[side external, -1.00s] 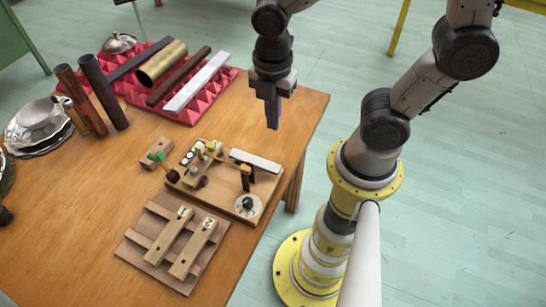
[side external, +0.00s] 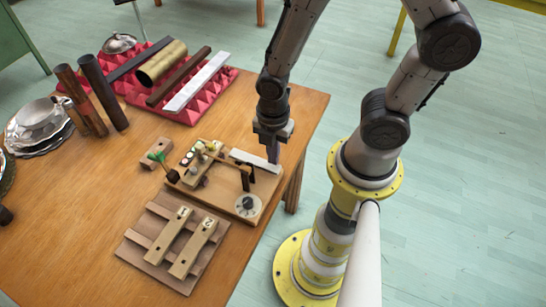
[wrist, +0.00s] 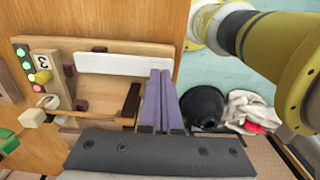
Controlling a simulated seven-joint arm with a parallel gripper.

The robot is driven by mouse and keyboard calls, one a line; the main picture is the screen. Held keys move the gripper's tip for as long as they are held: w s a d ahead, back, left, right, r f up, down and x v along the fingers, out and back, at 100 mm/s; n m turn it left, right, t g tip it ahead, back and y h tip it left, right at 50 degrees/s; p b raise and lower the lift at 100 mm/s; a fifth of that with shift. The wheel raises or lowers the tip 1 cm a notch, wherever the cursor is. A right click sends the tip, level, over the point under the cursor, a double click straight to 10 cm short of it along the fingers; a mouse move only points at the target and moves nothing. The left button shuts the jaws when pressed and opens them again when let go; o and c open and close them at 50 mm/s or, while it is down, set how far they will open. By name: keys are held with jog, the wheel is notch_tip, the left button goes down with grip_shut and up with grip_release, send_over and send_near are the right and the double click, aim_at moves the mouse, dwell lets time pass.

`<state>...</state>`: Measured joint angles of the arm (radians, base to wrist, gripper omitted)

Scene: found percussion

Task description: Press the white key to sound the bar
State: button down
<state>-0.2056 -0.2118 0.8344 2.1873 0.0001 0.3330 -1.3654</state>
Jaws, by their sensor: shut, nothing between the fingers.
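The white key (side external: 254,159) is a long flat white plate on the far side of a wooden mechanism board (side external: 222,198). In the wrist view the white key (wrist: 108,64) lies ahead and to the left of the fingers. My gripper (side external: 273,161) is shut and empty, pointing down at the right end of the key. I cannot tell whether the fingertips touch the key.
A dark upright post (side external: 245,177) and a dial (side external: 248,204) are on the board near the key. Numbered wooden keys (side external: 192,243) lie in front. Several bars rest on red foam (side external: 212,92) at the back. The table's right edge (side external: 312,142) is close to my gripper.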

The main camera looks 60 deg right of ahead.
jog(key=shift+f, duration=0.75)
jog(key=shift+s+f, duration=0.3)
jog(key=shift+f, duration=0.45)
jog(key=shift+r, duration=0.1)
jog(key=shift+w+r, duration=0.1)
jog(key=shift+r, duration=0.85)
